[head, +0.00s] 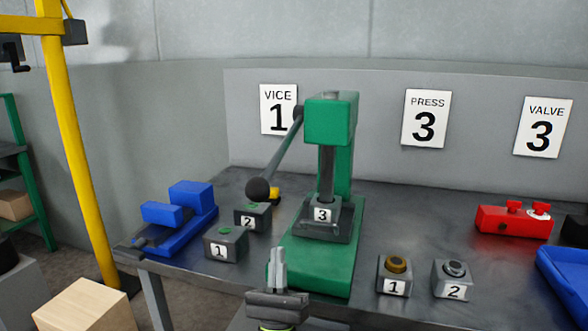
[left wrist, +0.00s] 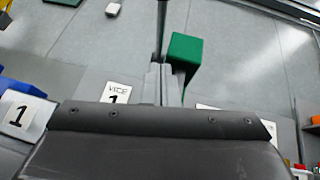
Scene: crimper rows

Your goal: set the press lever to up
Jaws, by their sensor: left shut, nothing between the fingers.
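The green press (head: 343,120) stands on the grey bench, its head also in the left wrist view (left wrist: 184,50). Its grey lever (head: 281,150) slopes down and to the left from a pivot on the left side of the head. The lever ends in a dark ball knob (head: 258,190), which sits low. My left gripper (head: 277,252) is shut and empty, pointing up in front of the press base, below and slightly right of the knob and apart from it. Its fingers also show in the left wrist view (left wrist: 161,84). My right gripper is not in view.
A blue vice (head: 190,205) and grey blocks marked 1 (head: 226,246) and 2 (head: 263,212) stand left of the press. Two more numbered blocks (head: 394,275) (head: 452,280) stand to its right. A red valve (head: 513,222) and a blue bin (head: 568,280) are farther right.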

